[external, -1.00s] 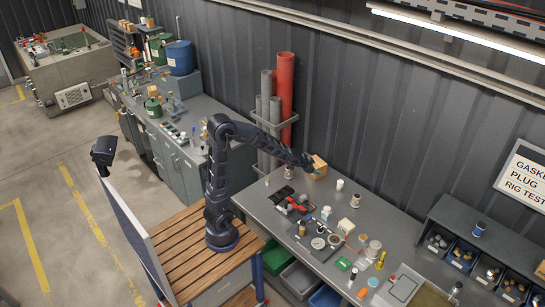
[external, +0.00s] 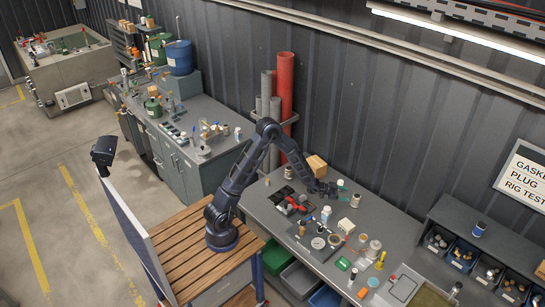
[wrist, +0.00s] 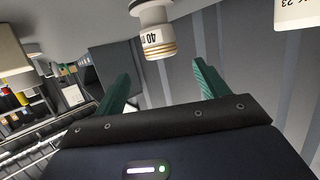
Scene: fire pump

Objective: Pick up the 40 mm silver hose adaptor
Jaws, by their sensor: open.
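The adaptor (wrist: 153,28) is at the top middle of the wrist view, a pale, stepped round piece with a brass-coloured ringed end. Its label reads "40", the rest cut off by its curve. My gripper (wrist: 158,72) is open and empty, its two green fingers pointing toward the adaptor. The adaptor stands just beyond the fingertips, between their lines, and appears apart from them. In the external view my gripper (external: 341,186) is low over the back of the bench, right of the cardboard box. It largely hides the adaptor there.
A cardboard box (external: 316,165) stands behind my wrist on the bench (external: 395,240). A labelled jar (external: 357,200) is close on the gripper's right; a white labelled container (wrist: 296,12) shows at the wrist view's top right. The metal wall is behind.

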